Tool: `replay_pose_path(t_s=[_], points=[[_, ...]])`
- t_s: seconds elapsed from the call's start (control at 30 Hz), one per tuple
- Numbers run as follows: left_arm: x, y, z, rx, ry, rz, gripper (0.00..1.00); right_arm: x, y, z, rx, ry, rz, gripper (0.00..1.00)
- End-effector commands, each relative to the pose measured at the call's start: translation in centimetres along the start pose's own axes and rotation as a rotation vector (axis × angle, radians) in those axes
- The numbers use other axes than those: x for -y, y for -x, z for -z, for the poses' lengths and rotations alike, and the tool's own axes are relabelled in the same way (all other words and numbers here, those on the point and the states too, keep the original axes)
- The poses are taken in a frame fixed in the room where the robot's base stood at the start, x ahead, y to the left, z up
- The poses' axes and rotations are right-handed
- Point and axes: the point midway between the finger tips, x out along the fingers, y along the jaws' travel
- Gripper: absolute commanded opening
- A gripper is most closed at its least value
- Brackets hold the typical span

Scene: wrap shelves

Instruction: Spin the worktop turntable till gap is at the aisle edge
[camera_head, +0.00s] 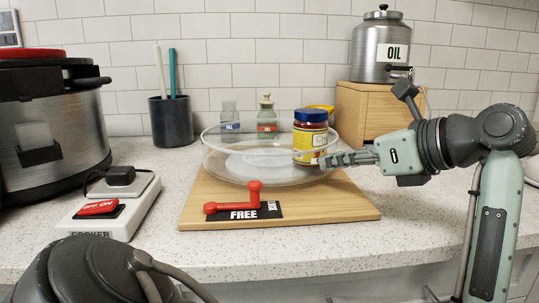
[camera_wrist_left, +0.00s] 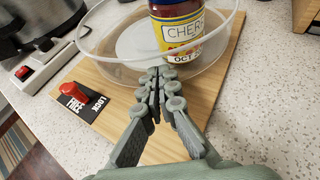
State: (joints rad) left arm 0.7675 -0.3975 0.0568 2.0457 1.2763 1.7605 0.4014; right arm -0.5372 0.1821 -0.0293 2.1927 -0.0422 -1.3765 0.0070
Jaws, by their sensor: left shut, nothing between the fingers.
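The turntable (camera_head: 240,176) is a clear round tray with a raised see-through rim, on a wooden board (camera_head: 330,212). I cannot make out a gap in its rim. A jar with a blue lid and yellow label (camera_head: 309,142) stands inside at the right; its label reads "CHERR" in the left wrist view (camera_wrist_left: 178,28). Two small bottles show at the rear of the tray. A red lever (camera_head: 232,207) on the board's front lies over the side marked FREE. My left gripper (camera_head: 326,160) is shut and empty, its tips at the rim beside the jar; contact is unclear. My right gripper is out of view.
A large cooker (camera_head: 50,130) and a switch box with a red switch (camera_head: 100,208) stand at left. A dark cup (camera_head: 171,122) is behind. An oil canister (camera_head: 380,45) stands on a wooden box (camera_head: 362,112) at back right. The front worktop is clear.

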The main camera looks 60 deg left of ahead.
Motion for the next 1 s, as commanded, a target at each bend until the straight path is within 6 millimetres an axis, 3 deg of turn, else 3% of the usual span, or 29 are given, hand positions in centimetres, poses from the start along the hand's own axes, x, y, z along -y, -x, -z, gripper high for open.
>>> replay_pose_path(t_s=[0.4,0.7,1.0], points=[[1.6,-0.4,-0.1,0.0,0.0,-0.001,0.0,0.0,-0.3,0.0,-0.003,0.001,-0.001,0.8],[1.6,-0.4,-0.1,0.0,0.0,0.0,0.0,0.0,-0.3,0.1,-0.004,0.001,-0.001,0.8],[1.8,1.1,0.6,0.0,0.0,0.001,0.0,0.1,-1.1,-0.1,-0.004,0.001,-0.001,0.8]])
